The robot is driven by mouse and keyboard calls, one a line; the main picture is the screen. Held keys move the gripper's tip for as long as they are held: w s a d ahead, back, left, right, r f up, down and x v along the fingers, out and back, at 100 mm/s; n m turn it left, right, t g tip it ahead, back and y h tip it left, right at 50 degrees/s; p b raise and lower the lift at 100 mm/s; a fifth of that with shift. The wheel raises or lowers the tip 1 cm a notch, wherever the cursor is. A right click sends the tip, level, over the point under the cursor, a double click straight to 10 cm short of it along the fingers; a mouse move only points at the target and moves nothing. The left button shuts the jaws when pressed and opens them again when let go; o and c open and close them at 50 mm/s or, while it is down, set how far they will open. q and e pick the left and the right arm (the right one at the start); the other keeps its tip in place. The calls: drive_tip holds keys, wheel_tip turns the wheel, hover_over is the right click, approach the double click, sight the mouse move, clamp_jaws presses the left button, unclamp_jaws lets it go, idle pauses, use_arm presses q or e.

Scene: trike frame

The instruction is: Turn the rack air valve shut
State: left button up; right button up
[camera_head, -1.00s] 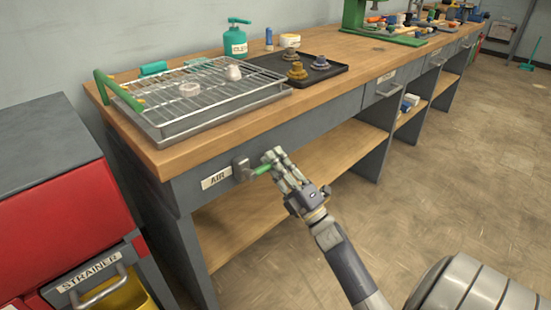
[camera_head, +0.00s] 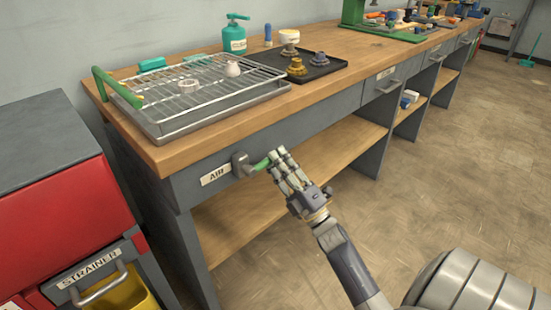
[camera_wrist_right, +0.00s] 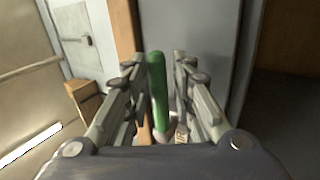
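The air valve (camera_head: 240,164) is a grey fitting on the front of the workbench, beside a white AIR label (camera_head: 215,174). Its green lever handle (camera_head: 262,164) sticks out to the right, toward my right gripper (camera_head: 279,157). In the right wrist view the green handle (camera_wrist_right: 157,85) stands between the two fingers of my right gripper (camera_wrist_right: 158,63). A narrow gap shows between handle and right finger; the left finger is very close, and I cannot tell whether it touches. The fingers are apart. My left gripper is in neither view.
The wooden workbench (camera_head: 190,150) carries a wire rack on a tray (camera_head: 165,130), a dark tray (camera_head: 325,70) with small parts, and a teal bottle (camera_head: 234,38). A red cabinet (camera_head: 60,220) with a STRAINER drawer stands at left.

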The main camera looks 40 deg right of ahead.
drive_tip(key=v, duration=1)
drive_tip(key=shift+s+f, duration=0.2)
drive_tip(key=shift+s, duration=0.15)
